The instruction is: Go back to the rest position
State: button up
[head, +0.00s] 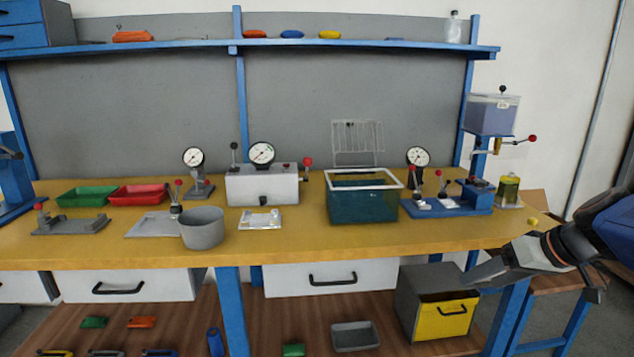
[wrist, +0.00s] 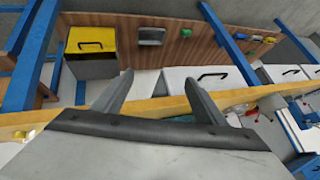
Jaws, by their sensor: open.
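My gripper (head: 484,277) is at the right in the head view, in front of the bench's front edge and near the yellow-fronted box. Its fingers point left. In the wrist view my gripper (wrist: 158,92) shows two fingers spread apart with nothing between them. The yellow bench top (head: 300,245) lies behind and to the left of the gripper in the head view. No object is held.
A yellow-fronted grey box (head: 412,300) and a grey tray (head: 355,337) stand on the lower wooden shelf. A teal tank (head: 362,205), a grey pot (head: 202,229) and a blue fixture (head: 465,202) stand on the bench. A blue leg (head: 232,305) supports the bench.

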jog(key=s+a+f+h, duration=0.2)
jog(key=s+a+f, duration=0.1)
jog(key=s, duration=0.4)
jog(key=s+a+f+m+g+h, duration=0.1)
jog(key=s+a+f+h, duration=0.1)
jog(key=s+a, duration=0.3)
jog(key=s+f, duration=0.1)
jog(key=s, duration=0.1)
jog(key=shift+s+f+g, duration=0.3)
jog(key=shift+s+f, duration=0.05)
jog(key=shift+s, duration=0.05)
